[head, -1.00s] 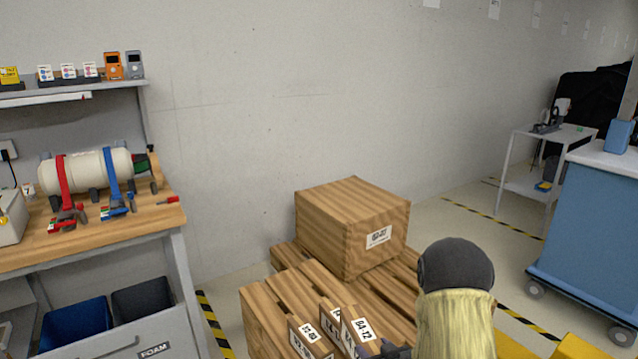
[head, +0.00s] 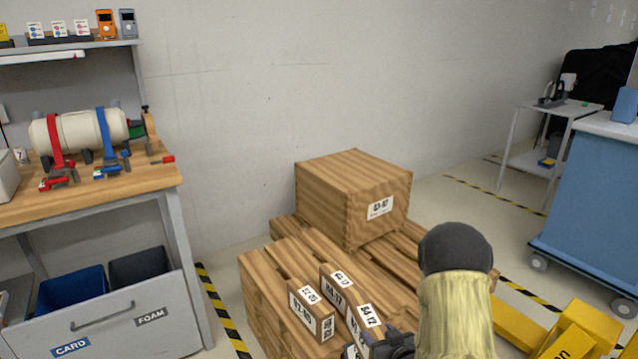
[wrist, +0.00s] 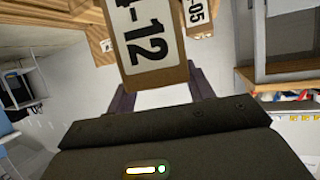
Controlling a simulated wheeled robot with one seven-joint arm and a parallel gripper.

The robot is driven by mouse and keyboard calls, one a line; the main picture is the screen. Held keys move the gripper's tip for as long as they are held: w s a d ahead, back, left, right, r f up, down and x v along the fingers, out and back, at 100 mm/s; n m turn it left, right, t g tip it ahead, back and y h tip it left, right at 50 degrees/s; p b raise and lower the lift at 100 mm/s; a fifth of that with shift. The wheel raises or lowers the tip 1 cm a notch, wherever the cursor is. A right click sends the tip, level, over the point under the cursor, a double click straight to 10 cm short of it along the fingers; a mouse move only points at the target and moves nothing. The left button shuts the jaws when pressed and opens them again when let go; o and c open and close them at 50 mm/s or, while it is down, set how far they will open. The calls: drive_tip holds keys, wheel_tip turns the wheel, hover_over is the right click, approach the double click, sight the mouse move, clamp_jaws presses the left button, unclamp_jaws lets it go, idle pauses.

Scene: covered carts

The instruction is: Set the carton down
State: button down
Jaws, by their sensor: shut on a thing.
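The carton with the 04-12 label (head: 369,316) is a small brown box at the near side of the wooden pallet (head: 262,285). My gripper (head: 378,346) is shut on it, partly hidden by my arm and the frame's lower edge. In the wrist view the carton (wrist: 155,72) sits between the two dark fingers (wrist: 160,97). Its underside is hidden, so I cannot tell whether it touches the pallet.
Two similar small cartons stand close by on the pallet, one in front-left (head: 311,312) and one behind (head: 338,288). A large wooden crate (head: 345,205) stands at the pallet's back. A workbench (head: 100,205) is left, a blue cart (head: 595,200) right, yellow objects (head: 580,330) lower right.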

drive_tip(key=shift+f+b, duration=0.5)
drive_tip(key=shift+f, duration=0.1)
drive_tip(key=shift+m, duration=0.3)
wheel_tip(320, 180, up, 4)
drive_tip(key=p, duration=0.5)
drive_tip(key=shift+a+r+p, duration=0.1)
drive_tip(key=shift+r+p, duration=0.1)
drive_tip(key=shift+p, duration=0.1)
wheel_tip(320, 180, up, 21)
drive_tip(key=s+m+h+p, duration=0.2)
drive_tip(key=h+p, duration=0.2)
drive_tip(key=p, duration=2.4)
drive_tip(key=shift+m+t, duration=0.4)
drive_tip(key=shift+s+f, duration=0.15)
drive_tip(key=shift+f, duration=0.05)
drive_tip(key=s+f, duration=0.4)
drive_tip(key=f, duration=0.1)
drive_tip(key=shift+f, duration=0.15)
drive_tip(key=shift+s, duration=0.1)
